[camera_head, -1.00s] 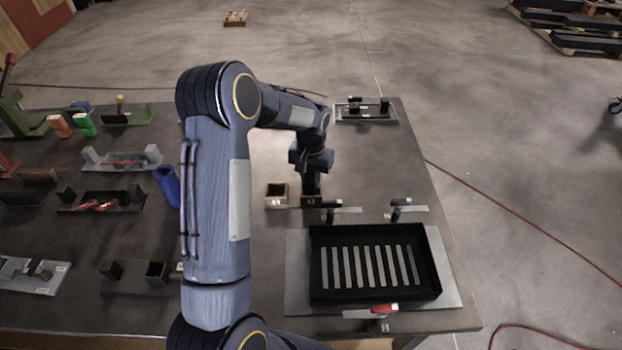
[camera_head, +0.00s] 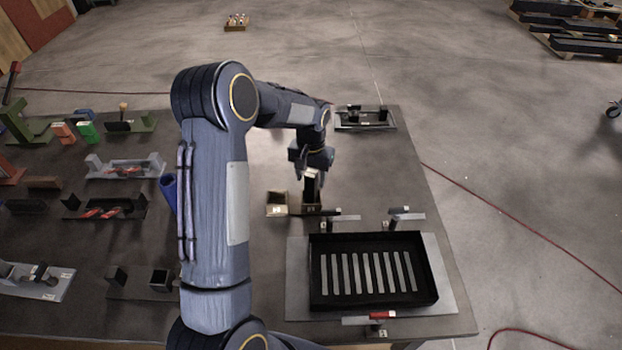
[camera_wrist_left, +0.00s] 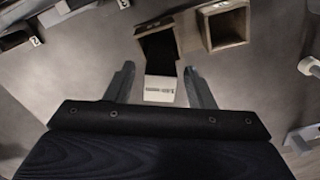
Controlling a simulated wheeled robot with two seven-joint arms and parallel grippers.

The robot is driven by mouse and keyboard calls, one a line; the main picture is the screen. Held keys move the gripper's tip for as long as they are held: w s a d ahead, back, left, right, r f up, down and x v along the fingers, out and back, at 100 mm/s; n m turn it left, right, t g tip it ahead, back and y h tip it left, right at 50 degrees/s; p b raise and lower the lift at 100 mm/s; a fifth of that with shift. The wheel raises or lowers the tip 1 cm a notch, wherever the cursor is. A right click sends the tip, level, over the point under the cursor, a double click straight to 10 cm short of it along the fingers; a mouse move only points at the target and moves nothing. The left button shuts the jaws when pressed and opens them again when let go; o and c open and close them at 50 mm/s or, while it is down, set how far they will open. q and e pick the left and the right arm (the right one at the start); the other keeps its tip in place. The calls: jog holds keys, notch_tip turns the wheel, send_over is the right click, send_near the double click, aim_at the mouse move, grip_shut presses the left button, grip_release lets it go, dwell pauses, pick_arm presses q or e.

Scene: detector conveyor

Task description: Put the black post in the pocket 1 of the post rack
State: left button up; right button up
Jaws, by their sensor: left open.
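The post rack (camera_head: 277,210) stands mid-table with two open-topped square pockets side by side; it also shows in the wrist view (camera_wrist_left: 228,45). The black post (camera_head: 311,186) stands upright at the right-hand pocket in the head view, its lower end hidden inside. In the wrist view the post (camera_wrist_left: 158,48) shows a dark side and a pale, labelled end. My left gripper (camera_head: 312,172) is above that pocket. Its fingers (camera_wrist_left: 160,85) are open on either side of the post's labelled end, with gaps visible. The other pocket is empty. I cannot read the pocket numbers clearly.
A black slotted tray (camera_head: 430,292) on a grey plate with toggle clamps (camera_head: 405,216) lies in front of the rack. Another fixture (camera_head: 365,122) stands at the back right. Several fixtures and a blue cylinder (camera_head: 169,192) fill the left side.

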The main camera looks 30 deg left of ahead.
pick_arm(q)
notch_tip(320, 180, up, 7)
jog(key=shift+r+p, duration=0.15)
jog(key=shift+p, duration=0.2)
jog(key=s+d+r+t+h, duration=0.1)
jog(key=s+d+r+t, duration=0.1)
jog(key=s+r, duration=0.5)
jog(key=s+d+r+t+h, duration=0.1)
jog(key=s+d+r, duration=0.3)
jog(key=s, duration=0.5)
jog(key=s+d+t+h, duration=0.1)
jog(key=s+d, duration=0.1)
jog(key=s, duration=0.4)
jog(key=s+d+t, duration=0.1)
jog(key=s+d, duration=0.2)
jog(key=s, duration=0.4)
jog(key=shift+d+f+t+h, duration=0.2)
jog(key=shift+d+t+h, duration=0.1)
jog(key=shift+h, duration=0.1)
